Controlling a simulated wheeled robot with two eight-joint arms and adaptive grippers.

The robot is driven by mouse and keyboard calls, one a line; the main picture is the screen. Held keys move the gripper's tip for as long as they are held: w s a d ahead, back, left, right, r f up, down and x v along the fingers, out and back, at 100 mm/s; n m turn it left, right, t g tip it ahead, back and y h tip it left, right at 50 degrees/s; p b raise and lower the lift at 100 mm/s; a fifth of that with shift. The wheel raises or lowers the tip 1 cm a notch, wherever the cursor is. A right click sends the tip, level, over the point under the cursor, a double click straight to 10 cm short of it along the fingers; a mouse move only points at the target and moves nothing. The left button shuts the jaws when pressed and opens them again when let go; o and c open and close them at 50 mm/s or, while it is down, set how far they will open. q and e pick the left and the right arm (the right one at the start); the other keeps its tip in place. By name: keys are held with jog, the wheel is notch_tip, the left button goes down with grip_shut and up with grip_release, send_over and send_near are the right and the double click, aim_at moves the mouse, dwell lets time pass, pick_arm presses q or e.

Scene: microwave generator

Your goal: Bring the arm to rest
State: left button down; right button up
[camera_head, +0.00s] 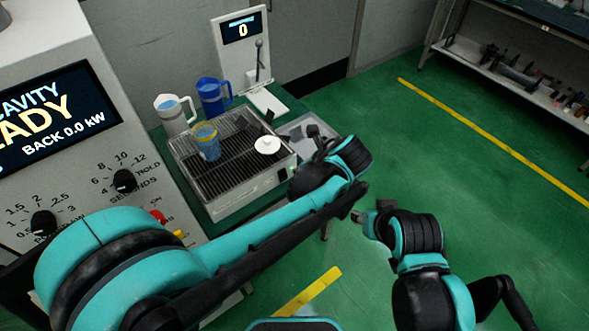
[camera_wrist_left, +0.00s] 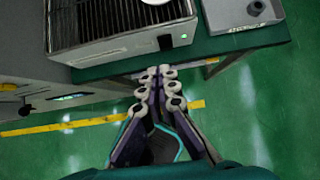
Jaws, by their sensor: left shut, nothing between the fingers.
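My left arm (camera_head: 270,220) reaches across the head view from the lower left, and its wrist is in front of the bench's right end. In the left wrist view my left gripper (camera_wrist_left: 160,75) is shut and empty, its fingertips together beside the bench's front edge. My right arm (camera_head: 415,250) comes in from the lower right, bent, over open floor. Its gripper (camera_head: 366,213) is small and dark, and I cannot tell whether it is open or shut.
A grilled unit (camera_head: 230,188) on the green bench carries a blue cup (camera_head: 206,143) and a white lid (camera_head: 267,145). White (camera_head: 174,116) and blue (camera_head: 211,98) jugs stand behind. A grey tray (camera_head: 290,130) is near my left wrist. The generator panel (camera_head: 75,150) is left; floor is clear right.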

pick_arm(q)
jog(key=shift+s+d+r, duration=0.1)
jog(key=shift+r, duration=0.2)
jog(key=shift+s, duration=0.1)
